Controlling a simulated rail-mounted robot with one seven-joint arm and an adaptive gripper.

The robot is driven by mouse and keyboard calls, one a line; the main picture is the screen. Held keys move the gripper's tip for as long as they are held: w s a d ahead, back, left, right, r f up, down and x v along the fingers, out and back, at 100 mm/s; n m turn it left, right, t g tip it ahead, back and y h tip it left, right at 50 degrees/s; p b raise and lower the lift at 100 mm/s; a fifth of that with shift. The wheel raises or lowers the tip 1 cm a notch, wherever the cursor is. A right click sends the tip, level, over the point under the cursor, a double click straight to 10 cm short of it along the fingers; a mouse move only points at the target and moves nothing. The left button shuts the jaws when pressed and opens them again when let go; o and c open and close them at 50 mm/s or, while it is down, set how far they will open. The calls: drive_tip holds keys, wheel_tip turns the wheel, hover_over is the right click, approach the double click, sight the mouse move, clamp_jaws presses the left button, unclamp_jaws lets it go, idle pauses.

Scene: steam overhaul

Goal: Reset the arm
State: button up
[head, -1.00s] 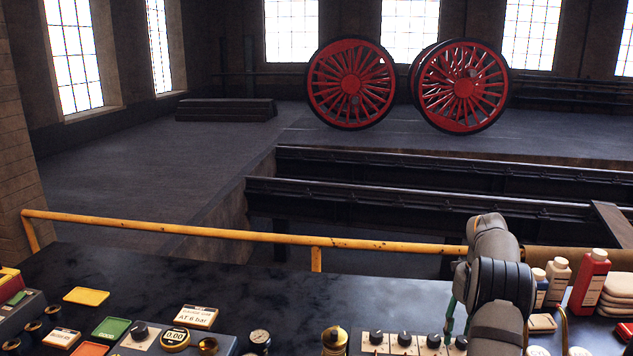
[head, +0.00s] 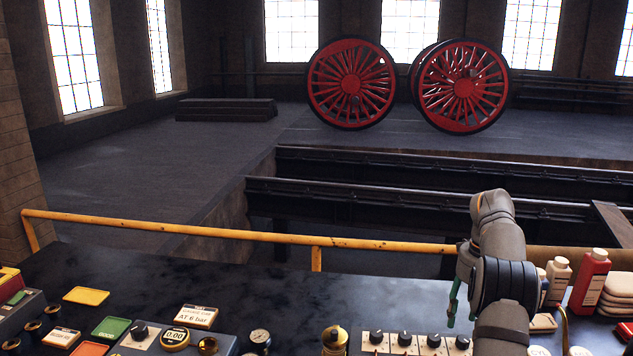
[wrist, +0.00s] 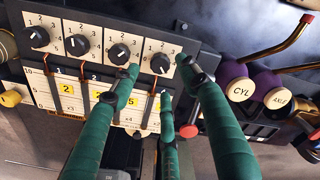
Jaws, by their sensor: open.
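My gripper (wrist: 160,100) shows in the wrist view as green fingers spread apart, with nothing between them. It hangs over a panel (wrist: 100,18) with several black knobs, numbered cards and small levers. Two fingertips lie close to the right-hand knobs in the picture; I cannot tell whether they touch. In the head view my arm stands at the right of the bench, and only part of a green finger (head: 453,303) shows beside it. The knob panel (head: 391,342) is at the bottom edge there, left of my arm.
White bottles (head: 558,280) and a red bottle (head: 589,283) stand just right of my arm. A yellow rail (head: 200,231) runs behind the bench. Purple knobs marked CYL (wrist: 239,92) and AXLE (wrist: 279,98) are right of the fingers. The bench's middle (head: 250,290) is clear.

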sight(463, 339)
wheel_tip(463, 339, down, 5)
drive_tip(key=shift+s+f, duration=0.1)
drive_tip(key=shift+f, duration=0.05)
drive_tip(key=shift+r+n+p, duration=0.2)
drive_tip(key=shift+n+p, duration=0.1)
drive_tip(key=shift+n, duration=0.3)
drive_tip(key=n+p, duration=0.1)
drive_tip(key=n, duration=0.3)
drive_tip(key=n+p, duration=0.1)
drive_tip(key=n, duration=0.3)
drive_tip(key=n+p, duration=0.2)
drive_tip(key=n, duration=0.2)
drive_tip(key=shift+r+n, duration=0.1)
drive_tip(key=shift+n, duration=0.2)
drive_tip(key=n+p, duration=0.3)
drive_tip(key=n, duration=0.4)
drive_tip(key=n+p, duration=0.1)
drive_tip(key=n, duration=0.2)
drive_tip(key=shift+n+p, duration=0.35)
drive_tip(key=shift+n, duration=0.05)
drive_tip(key=shift+f+n+p, duration=0.2)
drive_tip(key=shift+n+p, duration=0.25)
drive_tip(key=shift+n, duration=0.65)
